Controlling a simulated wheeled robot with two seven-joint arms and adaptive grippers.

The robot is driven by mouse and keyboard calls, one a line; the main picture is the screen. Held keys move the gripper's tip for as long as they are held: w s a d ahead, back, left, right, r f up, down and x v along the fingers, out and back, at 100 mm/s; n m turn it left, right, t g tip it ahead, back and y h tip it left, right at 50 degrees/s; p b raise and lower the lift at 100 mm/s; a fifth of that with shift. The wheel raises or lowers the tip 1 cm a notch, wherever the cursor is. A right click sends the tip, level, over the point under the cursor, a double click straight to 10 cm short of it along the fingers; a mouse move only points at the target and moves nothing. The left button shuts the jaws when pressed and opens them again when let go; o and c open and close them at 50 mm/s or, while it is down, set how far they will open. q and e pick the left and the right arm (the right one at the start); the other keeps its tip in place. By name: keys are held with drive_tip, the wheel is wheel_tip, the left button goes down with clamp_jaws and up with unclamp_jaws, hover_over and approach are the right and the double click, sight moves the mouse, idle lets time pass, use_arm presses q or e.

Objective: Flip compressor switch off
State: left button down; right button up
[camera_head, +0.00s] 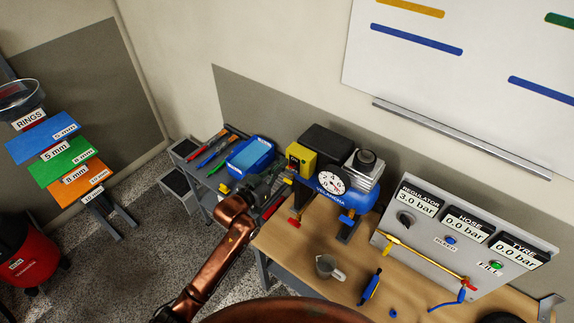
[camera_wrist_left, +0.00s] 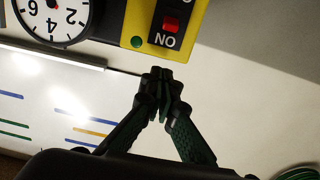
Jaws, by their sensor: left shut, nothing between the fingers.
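The compressor (camera_head: 362,192) is blue, with a round pressure gauge (camera_head: 331,181), and stands on the wooden workbench. Its yellow switch box (camera_head: 300,157) is at its left end. In the left wrist view the box (camera_wrist_left: 193,30) carries a red rocker switch (camera_wrist_left: 171,24) on a black plate, with an upside-down ON label and a green round lamp (camera_wrist_left: 137,42) beside it. My left gripper (camera_head: 280,179) is in front of the box. In the wrist view its fingertips (camera_wrist_left: 162,75) are shut and empty, just below the switch plate in the picture. Contact cannot be told. My right gripper is not in view.
A blue box (camera_head: 249,157) and tools sit left of the compressor. A gauge panel (camera_head: 460,232) with several readouts stands to the right. The bench front is partly clear.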

sight(294, 157)
use_arm(q)
drive_tip(key=p+x, duration=0.1)
drive_tip(key=x, duration=0.3)
drive_tip(key=shift+w+d+f, duration=0.2)
drive_tip(key=shift+w, duration=0.15)
drive_tip(key=shift+s+a+f+p, duration=0.1)
drive_tip(key=shift+s+f+p, duration=0.1)
drive_tip(key=shift+f, duration=0.35)
drive_tip(key=shift+s+a+f+p, duration=0.15)
drive_tip(key=shift+s+f, duration=0.05)
drive_tip(key=shift+f, duration=0.35)
drive_tip(key=shift+s+a+f, duration=0.2)
drive_tip(key=shift+s+f, duration=0.1)
drive_tip(key=shift+f, duration=0.15)
drive_tip(key=shift+w+f, duration=0.1)
drive_tip(key=shift+f, duration=0.05)
drive_tip(key=shift+d, duration=0.1)
